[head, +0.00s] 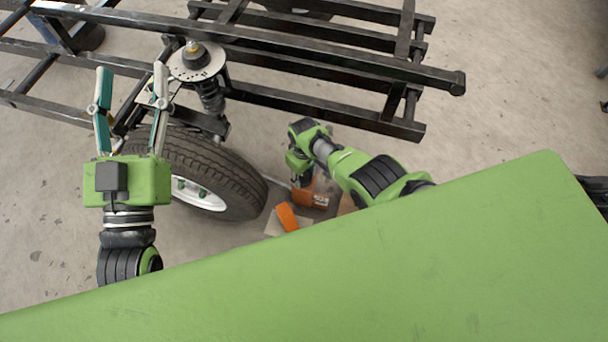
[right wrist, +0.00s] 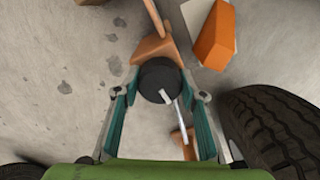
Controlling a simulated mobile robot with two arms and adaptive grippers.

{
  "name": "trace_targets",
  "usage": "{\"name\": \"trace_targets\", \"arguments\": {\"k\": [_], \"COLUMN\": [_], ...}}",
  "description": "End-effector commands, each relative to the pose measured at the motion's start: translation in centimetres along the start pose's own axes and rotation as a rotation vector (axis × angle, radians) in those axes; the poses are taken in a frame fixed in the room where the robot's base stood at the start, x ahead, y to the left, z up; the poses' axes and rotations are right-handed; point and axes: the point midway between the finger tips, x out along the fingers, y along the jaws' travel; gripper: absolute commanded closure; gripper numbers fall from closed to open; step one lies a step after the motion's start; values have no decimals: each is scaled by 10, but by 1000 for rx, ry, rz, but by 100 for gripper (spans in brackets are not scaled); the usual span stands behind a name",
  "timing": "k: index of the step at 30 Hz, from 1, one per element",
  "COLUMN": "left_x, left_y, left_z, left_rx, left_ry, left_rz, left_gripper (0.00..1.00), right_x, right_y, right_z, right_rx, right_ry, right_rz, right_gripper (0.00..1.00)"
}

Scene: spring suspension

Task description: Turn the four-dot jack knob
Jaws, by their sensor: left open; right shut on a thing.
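The jack is orange and stands low on the floor beside the wheel in the head view (head: 310,199). Its black round knob (right wrist: 158,82) shows in the right wrist view, with a pale grey bar across it; no dots can be made out. My right gripper (right wrist: 160,88) points down over the jack, its two teal-padded fingers on either side of the knob and shut on it. In the head view my right gripper hides the knob. My left gripper (head: 132,78) is open and empty, its fingers spread above the tyre's far left side, near the suspension.
A dark steel frame (head: 300,57) spans the back. An orange block (head: 288,218) sits nearby.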

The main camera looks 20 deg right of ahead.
Motion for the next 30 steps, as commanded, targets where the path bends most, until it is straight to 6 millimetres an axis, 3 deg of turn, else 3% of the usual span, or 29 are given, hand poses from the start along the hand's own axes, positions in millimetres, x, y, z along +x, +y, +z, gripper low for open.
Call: {"name": "trace_targets", "arguments": {"k": [17,30], "left_x": [0,-1], "left_y": [-1,-1], "left_z": [7,1], "left_rx": [1,1], "left_ry": [-31,-1], "left_rz": [-2,-2], "left_gripper": [50,50], "right_x": [1,2], "right_y": [0,1], "right_z": [2,2], "right_rx": [-546,-964], "right_ry": [-4,-3], "right_rz": [-2,-2], "right_gripper": [84,84]}}
